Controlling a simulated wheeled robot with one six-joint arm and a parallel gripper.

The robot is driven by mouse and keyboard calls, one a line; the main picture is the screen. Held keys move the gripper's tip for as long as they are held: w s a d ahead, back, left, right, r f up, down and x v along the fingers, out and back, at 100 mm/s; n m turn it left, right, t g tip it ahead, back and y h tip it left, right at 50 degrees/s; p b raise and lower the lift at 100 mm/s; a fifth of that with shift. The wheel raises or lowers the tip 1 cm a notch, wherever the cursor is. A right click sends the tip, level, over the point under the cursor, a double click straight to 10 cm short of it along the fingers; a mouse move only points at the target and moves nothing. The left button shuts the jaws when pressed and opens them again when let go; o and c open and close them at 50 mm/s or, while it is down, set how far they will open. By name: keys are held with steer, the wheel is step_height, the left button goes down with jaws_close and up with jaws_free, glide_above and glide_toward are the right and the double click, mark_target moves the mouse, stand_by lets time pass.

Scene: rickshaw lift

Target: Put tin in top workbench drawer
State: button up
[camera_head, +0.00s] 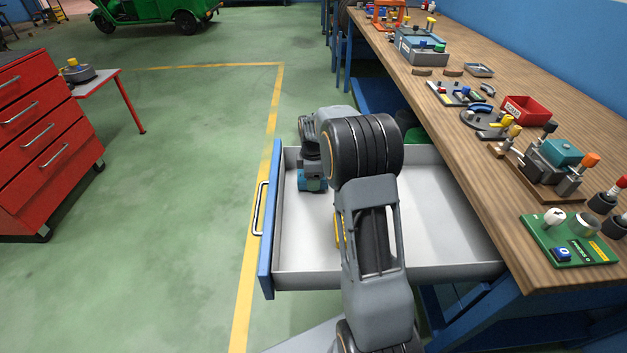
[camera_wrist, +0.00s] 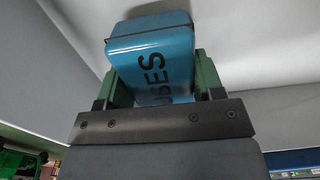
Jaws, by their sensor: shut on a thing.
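The tin is a blue box with dark lettering, of which "SES" shows in the wrist view (camera_wrist: 150,50). My gripper (camera_wrist: 156,78) is shut on it, with a green finger on each side. In the head view the tin (camera_head: 311,185) shows small at the end of my arm, within the outline of the open drawer near its front panel. I cannot tell whether it touches the drawer floor. The drawer (camera_head: 440,250) is pulled out from the workbench, with a grey inside and a blue front (camera_head: 267,235). My arm hides the middle of it.
The workbench top (camera_head: 500,190) holds a red bin (camera_head: 526,110), a green panel (camera_head: 568,240) and several fixtures. A red tool cabinet (camera_head: 45,140) stands at the left. Green floor (camera_head: 180,210) lies clear between the cabinet and drawer. A yellow thing in the drawer area is partly hidden.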

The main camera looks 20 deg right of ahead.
steer(key=shift+f, duration=0.35)
steer(key=shift+f, duration=0.15)
steer(key=o, duration=1)
